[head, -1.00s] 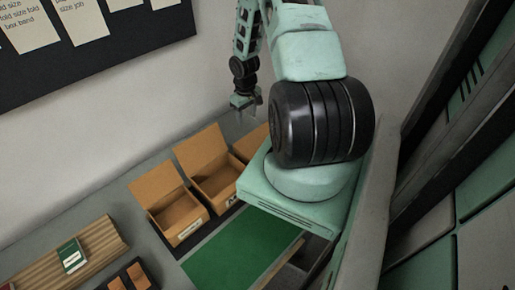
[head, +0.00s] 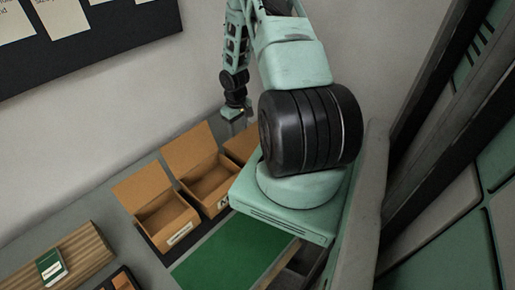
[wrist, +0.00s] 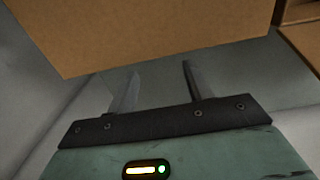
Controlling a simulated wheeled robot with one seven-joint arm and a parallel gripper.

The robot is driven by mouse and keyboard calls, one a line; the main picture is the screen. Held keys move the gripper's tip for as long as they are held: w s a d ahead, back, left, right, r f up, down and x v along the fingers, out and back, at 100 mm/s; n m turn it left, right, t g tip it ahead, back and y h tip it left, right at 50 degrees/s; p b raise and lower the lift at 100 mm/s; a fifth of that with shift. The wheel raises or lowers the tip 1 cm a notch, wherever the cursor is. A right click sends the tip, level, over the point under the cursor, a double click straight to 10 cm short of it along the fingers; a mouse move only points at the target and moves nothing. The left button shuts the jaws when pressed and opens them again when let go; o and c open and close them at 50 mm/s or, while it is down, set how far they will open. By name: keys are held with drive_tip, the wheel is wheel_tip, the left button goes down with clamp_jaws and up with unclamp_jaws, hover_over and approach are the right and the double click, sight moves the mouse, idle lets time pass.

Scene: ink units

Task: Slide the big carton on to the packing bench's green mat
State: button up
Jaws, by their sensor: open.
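The green mat (head: 232,256) lies flat on the bench, its right part hidden behind my arm. Three open brown cartons stand in a row behind it: a left one (head: 162,217), a middle one (head: 207,186) and a right one (head: 242,146), mostly hidden by my arm. I cannot tell which is the big one. My gripper (head: 237,122) is above the back of the right carton. In the wrist view my gripper (wrist: 158,76) is open, with nothing between its fingers. A large brown carton panel (wrist: 150,32) fills the top there, just ahead of the fingertips.
A corrugated tray (head: 80,255) with a small green-and-white box (head: 51,266) stands at the left. A dark tray with small brown pieces (head: 122,280) is at the bottom. A grey wall runs behind the bench, with a dark notice board (head: 100,45).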

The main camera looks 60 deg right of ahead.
sight(254, 137)
drive_tip(key=shift+f+b, duration=1.3)
drive_tip(key=shift+f, duration=0.4)
drive_tip(key=shift+s+a, duration=0.4)
drive_tip(key=shift+s, duration=0.9)
drive_tip(key=shift+s+a, duration=0.45)
drive_tip(key=shift+s, duration=0.8)
drive_tip(key=shift+s+a, duration=0.4)
drive_tip(key=shift+s, duration=0.9)
drive_tip(key=shift+s+a+b, duration=0.25)
drive_tip(key=shift+s+a, duration=0.4)
drive_tip(key=shift+s, duration=1.4)
drive_tip(key=shift+s+a+b, duration=0.25)
drive_tip(key=shift+s+a, duration=0.4)
drive_tip(key=shift+s, duration=1.45)
drive_tip(key=shift+s+a+b, duration=0.25)
drive_tip(key=shift+s+a, duration=0.4)
drive_tip(key=shift+s, duration=1.4)
